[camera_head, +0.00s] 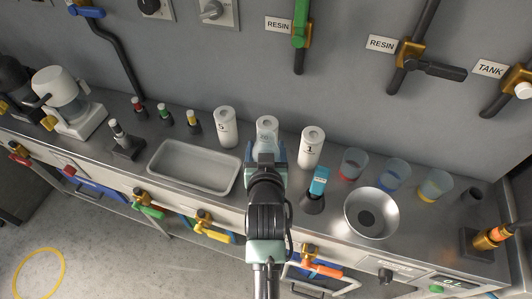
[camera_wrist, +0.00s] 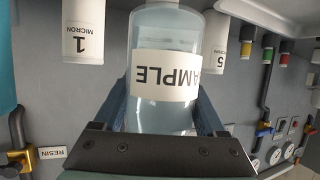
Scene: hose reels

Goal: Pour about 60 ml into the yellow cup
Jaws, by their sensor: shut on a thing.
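My gripper (camera_head: 266,154) is shut on a translucent bottle (camera_head: 267,127) at the middle of the bench. In the wrist view the bottle (camera_wrist: 165,112) sits between my two fingers. It carries a white SAMPLE label, upside down in that view, and looks pale blue-grey inside. The bottle looks roughly upright; I cannot tell whether it touches the bench. The yellow cup (camera_head: 435,186) is a clear cup with a yellow base at the right of the bench, well apart from my gripper. Its fill level is too small to tell.
White cartridges (camera_head: 311,148) (camera_head: 225,127) flank the bottle closely. A blue-topped item (camera_head: 318,183), a steel bowl (camera_head: 371,213), a red cup (camera_head: 353,164) and a blue cup (camera_head: 393,175) lie between my gripper and the yellow cup. An empty tray (camera_head: 194,166) is at left.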

